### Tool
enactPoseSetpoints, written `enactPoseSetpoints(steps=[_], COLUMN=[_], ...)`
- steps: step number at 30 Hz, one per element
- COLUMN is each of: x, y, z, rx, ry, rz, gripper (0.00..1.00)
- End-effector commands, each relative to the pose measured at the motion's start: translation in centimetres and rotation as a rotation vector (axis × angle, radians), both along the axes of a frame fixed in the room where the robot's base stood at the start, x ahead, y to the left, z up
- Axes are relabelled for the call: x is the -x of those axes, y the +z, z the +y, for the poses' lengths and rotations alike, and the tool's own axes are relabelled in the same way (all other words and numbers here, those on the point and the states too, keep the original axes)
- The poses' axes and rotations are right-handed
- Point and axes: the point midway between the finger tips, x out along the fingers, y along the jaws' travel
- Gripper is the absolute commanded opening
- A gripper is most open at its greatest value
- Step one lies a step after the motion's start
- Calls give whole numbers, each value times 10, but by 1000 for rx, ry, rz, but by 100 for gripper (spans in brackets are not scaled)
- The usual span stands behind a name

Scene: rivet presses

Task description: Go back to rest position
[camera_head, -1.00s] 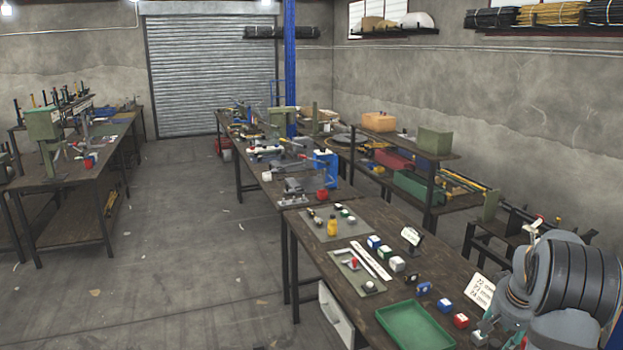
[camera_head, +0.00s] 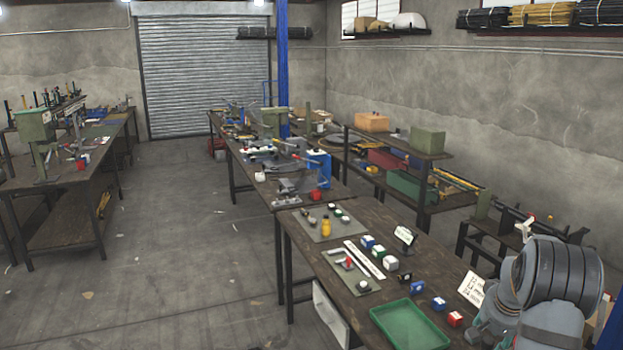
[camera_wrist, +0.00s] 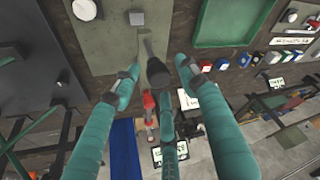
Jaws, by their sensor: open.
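My gripper (camera_wrist: 158,72) shows in the wrist view with its three teal fingers spread apart. No object is clearly held between them. A dark rounded piece (camera_wrist: 155,68) shows between the fingertips; I cannot tell whether it touches them. In the head view my grey arm is folded at the lower right, over the near end of the workbench (camera_head: 375,225); the gripper's fingers are not clear there.
A green tray (camera_head: 408,327) lies on the near bench, with small coloured boxes (camera_head: 381,254) and grey mats (camera_head: 350,283) beside it. Presses and tools crowd the farther bench (camera_head: 270,187). Another bench (camera_head: 60,195) stands left. The floor (camera_head: 190,250) between is clear.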

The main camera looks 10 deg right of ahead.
Motion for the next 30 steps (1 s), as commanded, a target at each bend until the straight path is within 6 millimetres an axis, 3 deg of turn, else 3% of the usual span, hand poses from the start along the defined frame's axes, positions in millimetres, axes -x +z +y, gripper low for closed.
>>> enactPoseSetpoints(steps=[1,8,10,15,30], x=[2,2,3,10,14], y=[-18,-65,-50,-34,-31], z=[1,0,2,6,8], rx=[-2,-1,4,2,-2], ry=[0,0,-1,1,3], rz=[3,4,-6,-2,6], gripper=[43,43,43,43,43])
